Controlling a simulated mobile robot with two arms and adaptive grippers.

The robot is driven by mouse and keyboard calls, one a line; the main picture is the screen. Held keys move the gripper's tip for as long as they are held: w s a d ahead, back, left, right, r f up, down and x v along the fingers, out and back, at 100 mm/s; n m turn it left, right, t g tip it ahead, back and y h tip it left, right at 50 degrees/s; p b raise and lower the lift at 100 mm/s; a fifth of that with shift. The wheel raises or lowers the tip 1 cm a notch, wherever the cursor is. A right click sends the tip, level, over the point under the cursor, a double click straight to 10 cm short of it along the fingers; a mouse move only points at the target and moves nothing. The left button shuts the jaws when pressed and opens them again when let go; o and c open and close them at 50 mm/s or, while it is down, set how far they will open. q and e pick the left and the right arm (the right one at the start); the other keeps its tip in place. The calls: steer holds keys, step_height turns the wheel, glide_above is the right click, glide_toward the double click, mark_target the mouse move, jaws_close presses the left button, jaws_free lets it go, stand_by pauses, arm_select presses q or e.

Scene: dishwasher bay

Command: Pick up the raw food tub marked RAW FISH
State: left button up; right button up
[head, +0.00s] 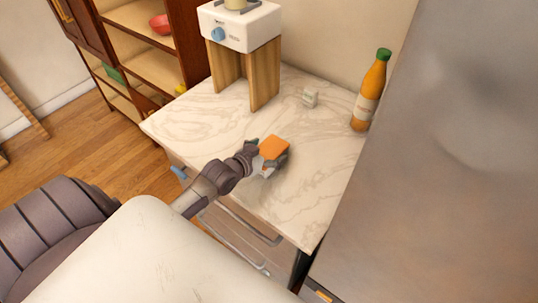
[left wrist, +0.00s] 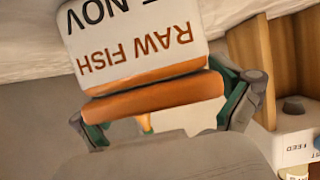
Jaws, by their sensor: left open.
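The raw food tub (head: 274,148) stands on the marble-look worktop, near its front edge, with its orange top showing in the head view. In the left wrist view the tub (left wrist: 145,52) shows a white label, upside down, reading RAW FISH, with an orange band (left wrist: 155,97) nearest the camera. My left gripper (head: 266,155) is at the tub. In the left wrist view its open fingers (left wrist: 166,104) lie on either side of the orange band. Whether either finger touches the tub I cannot tell. My right gripper is not in view.
A white appliance with a blue knob (head: 218,34) stands on a wooden stand (head: 265,75) behind the tub. A grey metal surface (head: 440,170) bounds the right. The worktop (head: 310,160) right of the tub is clear.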

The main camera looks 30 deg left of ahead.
arm_select(q)
steer(key=c, duration=1.5)
steer(key=shift+r, duration=0.1)
